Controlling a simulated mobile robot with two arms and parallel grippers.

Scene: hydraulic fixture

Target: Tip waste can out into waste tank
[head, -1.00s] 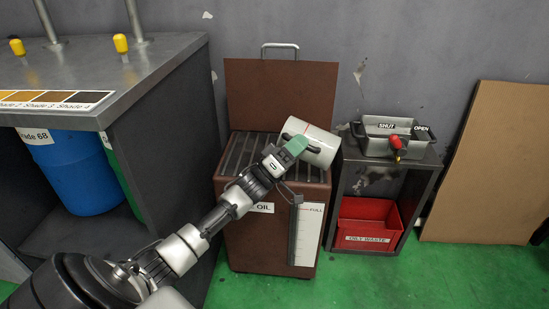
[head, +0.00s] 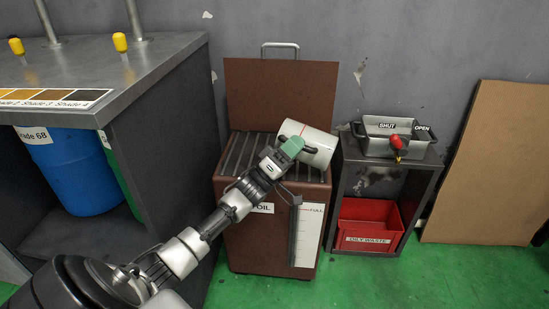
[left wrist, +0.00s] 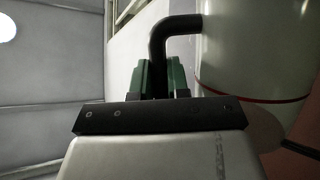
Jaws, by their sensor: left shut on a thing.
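The waste can (head: 310,144) is a white cylinder with a red line and a dark handle. It is tilted well over on its side above the right part of the waste tank's slatted top. My left gripper (head: 291,148) is shut on its handle; the can and handle also show in the left wrist view (left wrist: 255,50), where the green fingers (left wrist: 163,78) close on the dark handle. The waste tank (head: 262,240) is a brown box with a raised lid, an oil label and a level gauge. The can's mouth and any liquid are hidden. My right gripper is not in view.
A dark stand right of the tank holds a grey tray (head: 380,147) with a red-handled valve and SHUT and OPEN labels. A red oily waste bin (head: 366,230) sits below. A bench (head: 110,75) with a blue drum (head: 72,172) stands left. A brown board (head: 490,170) leans right.

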